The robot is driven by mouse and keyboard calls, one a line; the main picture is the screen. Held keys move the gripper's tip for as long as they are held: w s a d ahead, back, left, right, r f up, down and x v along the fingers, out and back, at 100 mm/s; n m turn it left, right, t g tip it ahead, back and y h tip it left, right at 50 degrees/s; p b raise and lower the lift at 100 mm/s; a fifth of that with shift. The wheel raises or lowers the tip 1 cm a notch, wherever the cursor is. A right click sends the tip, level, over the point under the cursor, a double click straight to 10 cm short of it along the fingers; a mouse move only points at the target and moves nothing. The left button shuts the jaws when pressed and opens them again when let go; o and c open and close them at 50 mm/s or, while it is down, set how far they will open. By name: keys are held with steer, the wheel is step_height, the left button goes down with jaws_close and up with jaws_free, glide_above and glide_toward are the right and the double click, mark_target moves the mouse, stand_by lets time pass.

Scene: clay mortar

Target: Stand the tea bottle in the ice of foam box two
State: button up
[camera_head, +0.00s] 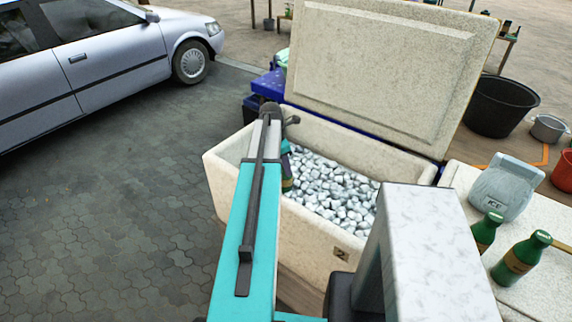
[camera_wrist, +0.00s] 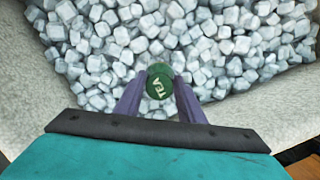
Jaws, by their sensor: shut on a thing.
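My gripper (camera_wrist: 158,98) is shut on the tea bottle; its green cap marked TEA (camera_wrist: 159,82) sits between the purple fingers in the wrist view. In the head view the bottle (camera_head: 288,184) hangs about upright below my gripper (camera_head: 286,147), inside the left part of the open foam box marked 2 (camera_head: 318,244). My arm hides part of it. The ice (camera_head: 335,190) fills the box and surrounds the bottle in the wrist view (camera_wrist: 225,50). I cannot tell whether the bottle's base touches the ice or is sunk in it.
The box's lid (camera_head: 390,70) stands open behind it. Two green bottles (camera_head: 519,258) (camera_head: 486,232) and a pale ICE container (camera_head: 503,186) stand on a white surface (camera_head: 545,275) at right. A black tub (camera_head: 500,105) is behind. A car (camera_head: 105,60) is parked at left on open paving.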

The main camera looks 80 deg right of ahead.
steer(key=shift+f, duration=0.4)
steer(key=o, duration=1.6)
steer(key=s+d+p+v, duration=0.1)
steer(key=p+v, duration=0.2)
steer(key=v, duration=0.5)
steer(key=s+p+v, duration=0.2)
steer(key=v, duration=0.7)
steer(key=s+d+r+p+v, duration=0.1)
steer(key=p+v, duration=0.2)
steer(key=v, duration=0.6)
steer(key=shift+s+d+r+p, duration=0.15)
steer(key=shift+d+r+p, duration=0.05)
steer(key=shift+d+p, duration=0.15)
stand_by(1.0)
stand_by(0.7)
